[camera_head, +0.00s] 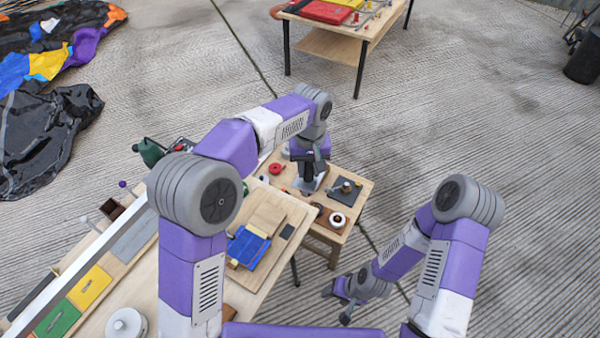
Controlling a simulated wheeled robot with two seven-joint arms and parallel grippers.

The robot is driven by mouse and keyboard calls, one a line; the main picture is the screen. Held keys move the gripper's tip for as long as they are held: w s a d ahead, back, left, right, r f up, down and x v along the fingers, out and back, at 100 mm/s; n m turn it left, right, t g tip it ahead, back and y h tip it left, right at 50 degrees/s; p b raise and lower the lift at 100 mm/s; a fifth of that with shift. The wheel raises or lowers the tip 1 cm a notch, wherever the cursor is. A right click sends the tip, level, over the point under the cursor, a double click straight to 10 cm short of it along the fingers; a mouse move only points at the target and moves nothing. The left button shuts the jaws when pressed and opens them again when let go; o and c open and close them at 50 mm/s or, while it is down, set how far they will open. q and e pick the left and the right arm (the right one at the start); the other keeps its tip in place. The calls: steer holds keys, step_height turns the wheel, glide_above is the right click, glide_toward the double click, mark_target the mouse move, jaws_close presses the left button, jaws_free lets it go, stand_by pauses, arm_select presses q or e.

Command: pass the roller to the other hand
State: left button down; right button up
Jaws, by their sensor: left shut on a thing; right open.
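My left gripper (308,182) is over the small wooden side table (322,229), near its back edge. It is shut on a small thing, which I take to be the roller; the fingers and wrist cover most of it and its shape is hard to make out. My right gripper (337,305) is low at the bottom centre, beyond the table's front right side. It is open and empty, with its two dark fingers apart. The two grippers are well apart.
The side table holds a dark pad (350,197) with a small tool, a round cup-like item (338,220) and a red ring (276,168). Open floor lies right.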

arm_select(q)
steer(key=shift+s+a+f+m, duration=0.1)
steer(key=shift+a+f+m, duration=0.1)
steer(key=shift+f+m, duration=0.55)
steer(key=s+a+f+m, duration=0.2)
steer(key=f+m, duration=0.6)
steer(key=m, duration=0.7)
steer(key=shift+s+a, duration=0.3)
steer(key=shift+a, duration=0.35)
steer(key=shift+a+f, duration=0.1)
